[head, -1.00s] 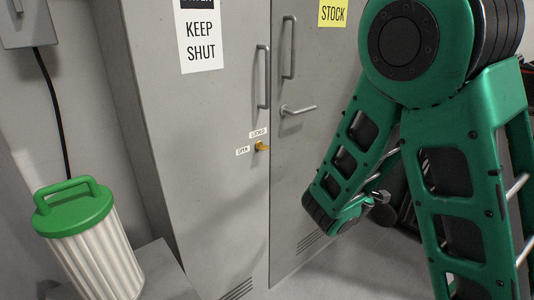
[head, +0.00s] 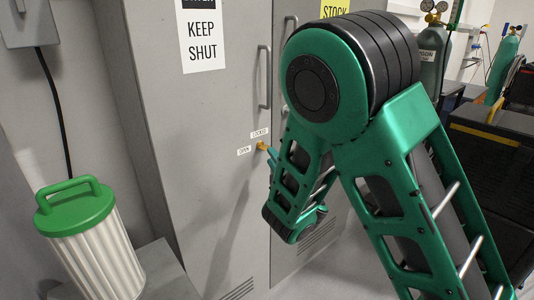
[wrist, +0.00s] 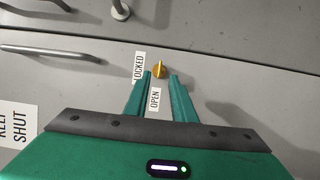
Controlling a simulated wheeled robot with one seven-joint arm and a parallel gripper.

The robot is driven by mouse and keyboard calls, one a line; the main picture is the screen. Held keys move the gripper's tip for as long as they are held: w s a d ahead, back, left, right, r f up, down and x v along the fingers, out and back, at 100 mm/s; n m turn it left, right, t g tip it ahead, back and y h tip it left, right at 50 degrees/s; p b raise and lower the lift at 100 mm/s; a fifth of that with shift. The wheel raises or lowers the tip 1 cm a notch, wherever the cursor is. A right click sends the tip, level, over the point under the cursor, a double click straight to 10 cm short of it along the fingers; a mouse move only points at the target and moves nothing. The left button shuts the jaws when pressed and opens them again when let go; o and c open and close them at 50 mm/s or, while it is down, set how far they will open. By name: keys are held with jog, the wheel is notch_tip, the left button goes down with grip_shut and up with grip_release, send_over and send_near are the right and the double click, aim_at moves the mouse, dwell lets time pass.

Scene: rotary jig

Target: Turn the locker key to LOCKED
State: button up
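The locker key (head: 261,146) is a small yellow-orange key in the grey locker door (head: 215,190). In the head view, the LOCKED label (head: 260,133) is above it and the OPEN label (head: 244,150) is to its left. In the wrist view, the key (wrist: 160,68) is at the tips of my gripper (wrist: 161,77). The two teal fingers are apart, one on each side of the key's line, with a visible gap. I cannot tell whether they touch the key or which label it points to. My arm partly hides the fingers in the head view.
A long door handle (head: 264,77) stands out above the key. Gas cylinders and dark cases are at right.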

jog(key=x, duration=0.6)
grip_shut()
